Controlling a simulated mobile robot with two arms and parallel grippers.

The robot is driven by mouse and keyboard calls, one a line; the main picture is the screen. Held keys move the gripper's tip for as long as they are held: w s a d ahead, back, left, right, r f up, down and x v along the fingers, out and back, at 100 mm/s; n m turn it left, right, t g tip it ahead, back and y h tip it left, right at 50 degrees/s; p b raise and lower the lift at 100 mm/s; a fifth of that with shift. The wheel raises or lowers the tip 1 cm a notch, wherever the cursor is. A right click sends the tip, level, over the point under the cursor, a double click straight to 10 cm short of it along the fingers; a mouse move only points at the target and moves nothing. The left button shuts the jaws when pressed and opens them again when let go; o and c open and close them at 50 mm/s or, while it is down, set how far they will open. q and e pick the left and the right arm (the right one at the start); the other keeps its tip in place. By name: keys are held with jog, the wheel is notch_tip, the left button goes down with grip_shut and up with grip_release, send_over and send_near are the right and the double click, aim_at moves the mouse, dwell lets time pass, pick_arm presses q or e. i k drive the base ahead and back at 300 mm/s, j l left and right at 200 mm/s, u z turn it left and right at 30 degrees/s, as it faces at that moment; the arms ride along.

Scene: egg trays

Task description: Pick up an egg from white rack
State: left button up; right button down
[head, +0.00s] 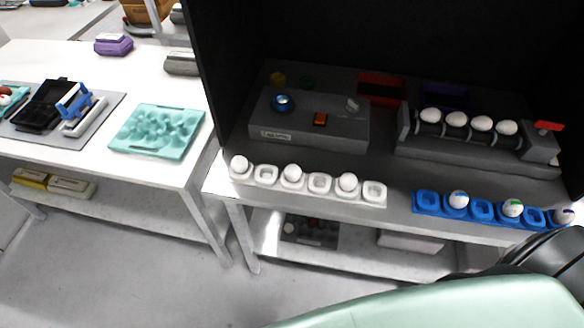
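The white rack (320,184) lies along the front edge of the dark booth's table in the head view. It is a single row of square cups. Three white eggs sit upright in it: one at the left end (240,164), one near the middle (292,173) and one right of the middle (348,182). The cups between them and the right-end cup are empty. Neither gripper shows. A pale green smooth part and dark round parts, seemingly of my own arm, cover the lower right.
A blue rack (427,203) with three marked eggs lies to the right. A teal egg tray (157,131) lies on the white left table (190,92).

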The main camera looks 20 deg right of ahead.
aim_at(293, 173)
jog(key=j+z, duration=0.15)
jog(key=z, duration=0.25)
jog(key=j+z, duration=0.15)
jog(key=z, duration=0.3)
jog(key=j+z, duration=0.1)
jog(key=z, duration=0.3)
jog(key=k+j+z, duration=0.1)
jog(key=z, duration=0.35)
jog(key=k+z, duration=0.1)
jog(key=z, duration=0.3)
